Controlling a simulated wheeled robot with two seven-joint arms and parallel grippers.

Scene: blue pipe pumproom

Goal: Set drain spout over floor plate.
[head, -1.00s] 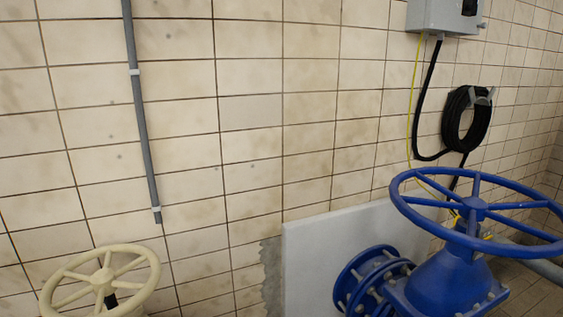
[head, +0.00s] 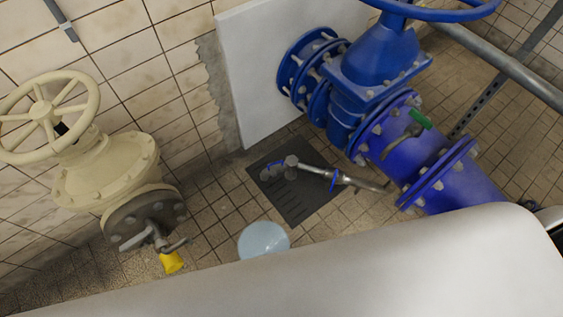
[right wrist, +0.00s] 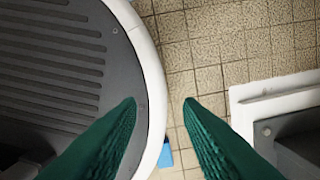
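The drain spout (head: 345,180) is a thin grey metal pipe with small blue parts. It runs from near the blue pipe on the right toward the upper left, and its far end shows against the dark slotted floor plate (head: 297,208). I cannot tell how high the spout hangs above the plate. In the right wrist view my right gripper (right wrist: 162,102) has two green fingers spread apart, with nothing between them and tiled floor below. Neither gripper shows in the head view, so my left gripper is out of sight.
A light blue round container (head: 263,240) stands on the floor near the plate. A cream valve (head: 105,170) with a yellow piece (head: 171,262) below stands at left.

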